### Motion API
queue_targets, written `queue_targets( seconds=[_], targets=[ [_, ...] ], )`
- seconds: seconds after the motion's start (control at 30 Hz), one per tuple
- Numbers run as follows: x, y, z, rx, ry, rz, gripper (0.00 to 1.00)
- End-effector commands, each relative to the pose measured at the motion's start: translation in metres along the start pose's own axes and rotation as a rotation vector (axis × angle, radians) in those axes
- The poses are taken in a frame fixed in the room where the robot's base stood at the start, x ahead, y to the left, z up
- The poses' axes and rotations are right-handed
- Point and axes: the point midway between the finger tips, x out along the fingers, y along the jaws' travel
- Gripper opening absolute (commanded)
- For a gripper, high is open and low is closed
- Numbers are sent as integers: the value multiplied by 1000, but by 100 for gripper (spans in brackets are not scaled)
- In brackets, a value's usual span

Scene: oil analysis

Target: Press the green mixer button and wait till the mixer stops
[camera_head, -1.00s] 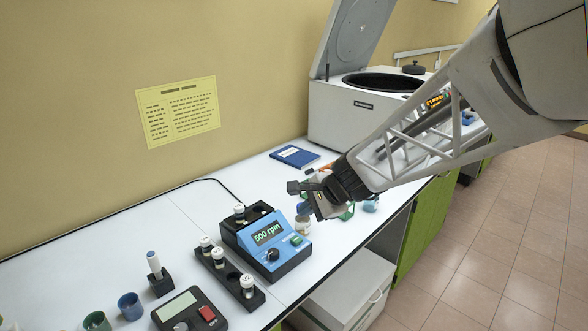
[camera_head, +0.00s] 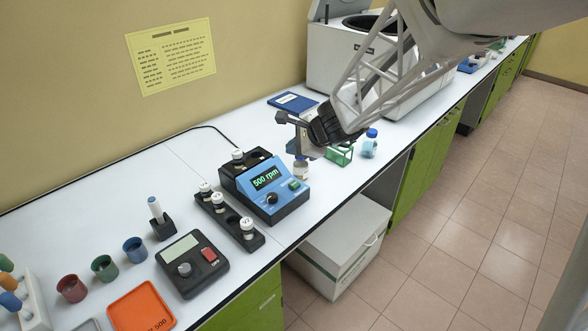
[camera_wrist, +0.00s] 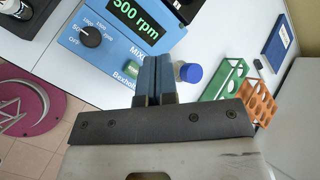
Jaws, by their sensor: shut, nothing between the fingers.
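The blue mixer (camera_head: 279,180) stands on the bench with its display lit at "500 rpm". Its green button (camera_head: 295,184) is on the front panel, right of the black knob (camera_head: 271,197). A white-capped vial (camera_head: 238,155) sits in its top. My gripper (camera_head: 283,118) is shut and empty, above and behind the mixer in the head view. In the wrist view the closed fingers (camera_wrist: 152,76) overlap the mixer panel (camera_wrist: 107,45), beside the partly covered green button (camera_wrist: 133,70). I cannot tell whether they touch it.
A vial rack (camera_head: 225,216) and a scale (camera_head: 193,264) are left of the mixer. A centrifuge (camera_head: 325,65) stands behind.

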Motion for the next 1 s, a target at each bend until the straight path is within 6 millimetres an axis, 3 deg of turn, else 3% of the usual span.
queue_targets(
  seconds=[0.37, 1.0],
  targets=[
    [8, 6, -6, 1, 0, 1, 0],
    [51, 37, -37, 1, 0, 1, 0]
  ],
)
